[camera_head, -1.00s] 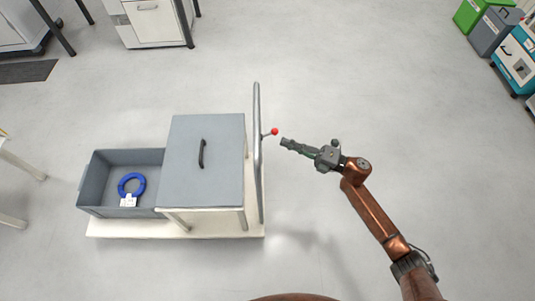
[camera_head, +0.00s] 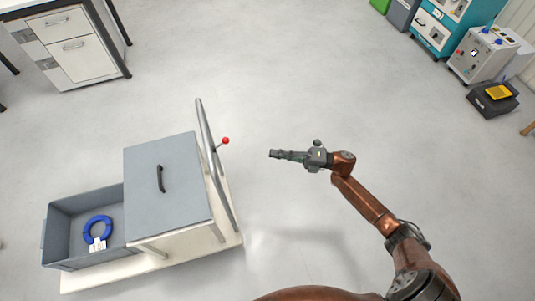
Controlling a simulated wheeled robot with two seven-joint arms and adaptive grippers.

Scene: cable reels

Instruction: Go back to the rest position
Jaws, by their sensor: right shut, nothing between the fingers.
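My right gripper (camera_head: 275,154) is in the middle of the head view. It is shut and empty, held over open floor and pointing left. It is to the right of the cart's upright metal handle (camera_head: 212,160) and apart from the red ball knob (camera_head: 226,140) beside that handle. My left gripper is not in view. A blue cable reel (camera_head: 97,230) with a white label lies in the open grey bin (camera_head: 62,220) at the lower left.
A white drawer cabinet (camera_head: 75,50) is at the upper left. Teal and white machines (camera_head: 440,30) stand at the upper right. The floor between is clear.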

